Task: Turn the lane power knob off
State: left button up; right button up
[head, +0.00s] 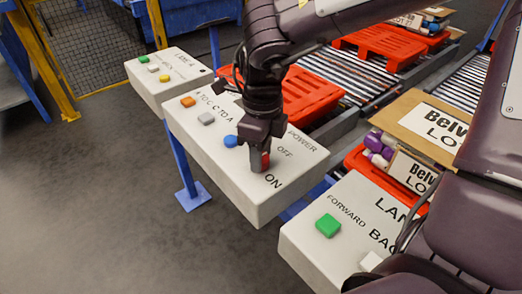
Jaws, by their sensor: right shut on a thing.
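The middle control box (240,190) is white and stands on a blue post. Its top carries the labels POWER, OFF and ON, with a red knob (266,160) between OFF and ON. My right gripper (260,162) comes down from above and is shut on the knob. The fingers cover most of the knob, so I cannot tell which way it points. My left gripper is not in view.
Orange, grey and blue buttons (230,141) sit on the same box, close to my gripper. Another white box (160,85) stands at the upper left, and one with a green button (328,225) at the lower right. Red pallets (380,45) and roller conveyors lie behind. The floor at left is clear.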

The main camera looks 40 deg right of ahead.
jog(key=o, duration=1)
jog(key=shift+r, duration=0.1)
notch_tip(320, 180, up, 8)
jog(key=shift+w+d+f, duration=0.1)
jog(key=shift+d+f, duration=0.05)
